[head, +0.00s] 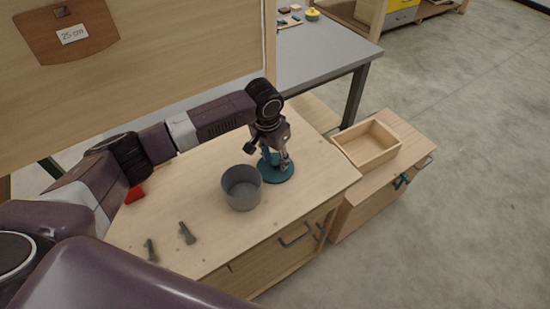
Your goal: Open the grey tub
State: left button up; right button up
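The grey tub (242,189) stands upright on the light wooden bench top, and its top is uncovered, so I see into it. A round teal lid (287,174) lies flat just right of and behind the tub, at or close to the bench top. My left gripper (277,163) points down over the lid, with its fingers at the lid's middle. The fingers are small and dark here, and I cannot tell whether they grip the lid. My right gripper is not in view.
Two small grey-green pieces (187,233) lie at the bench's front left. A red item (134,194) lies near my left arm. An open wooden box (367,146) sits on a lower cabinet at right. A tall wooden panel (150,60) stands behind my arm.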

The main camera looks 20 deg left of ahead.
aim_at(272, 164)
pick_arm(q)
jog(key=shift+r, duration=0.1)
jog(key=shift+r, duration=0.35)
notch_tip(272, 164, up, 11)
jog(key=s+b, duration=0.1)
jog(key=s, duration=0.1)
jog(key=shift+a+b, duration=0.3)
jog(key=shift+b, duration=0.1)
